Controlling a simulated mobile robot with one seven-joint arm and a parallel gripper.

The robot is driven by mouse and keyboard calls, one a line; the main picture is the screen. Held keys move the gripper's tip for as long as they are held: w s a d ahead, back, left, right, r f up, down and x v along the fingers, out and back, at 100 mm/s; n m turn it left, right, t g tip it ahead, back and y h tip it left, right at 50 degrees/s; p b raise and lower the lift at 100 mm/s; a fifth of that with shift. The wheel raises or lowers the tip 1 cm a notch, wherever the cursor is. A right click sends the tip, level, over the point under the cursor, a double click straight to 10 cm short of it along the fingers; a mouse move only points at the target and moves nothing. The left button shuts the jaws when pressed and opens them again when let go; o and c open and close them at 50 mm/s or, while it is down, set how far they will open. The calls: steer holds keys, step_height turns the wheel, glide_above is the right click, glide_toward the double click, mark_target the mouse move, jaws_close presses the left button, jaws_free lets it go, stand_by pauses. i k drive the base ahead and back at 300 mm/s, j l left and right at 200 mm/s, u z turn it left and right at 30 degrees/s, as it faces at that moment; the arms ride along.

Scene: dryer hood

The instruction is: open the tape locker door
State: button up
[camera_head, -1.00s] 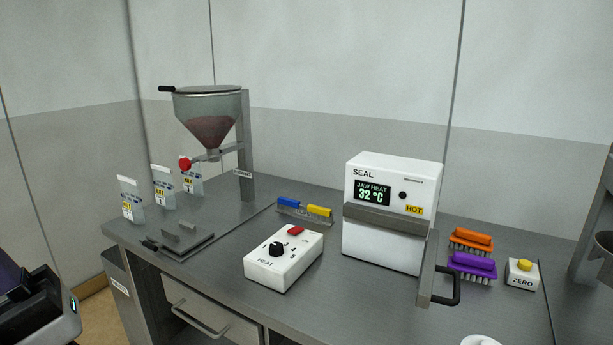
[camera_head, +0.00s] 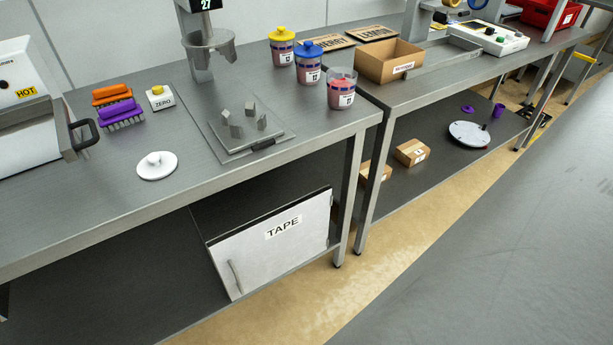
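The tape locker (camera_head: 203,225) sits on the lower shelf under the bench. Its white door (camera_head: 285,258) carries a "TAPE" label (camera_head: 283,228) and looks shut. A grey vertical bar handle (camera_head: 235,277) is at the door's left side. The inside of the locker is hidden. My gripper is not in view.
The bench top (camera_head: 190,195) overhangs the locker, and a bench leg (camera_head: 351,195) stands just right of it. Cardboard boxes (camera_head: 412,152) lie on the neighbouring lower shelf. The floor (camera_head: 320,300) in front of the locker is clear. A large grey surface (camera_head: 500,240) fills the lower right.

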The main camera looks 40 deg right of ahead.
mark_target(246, 259)
steer(key=k+z, duration=0.7)
steer(key=i+l, duration=0.3)
steer(key=i+z, duration=0.05)
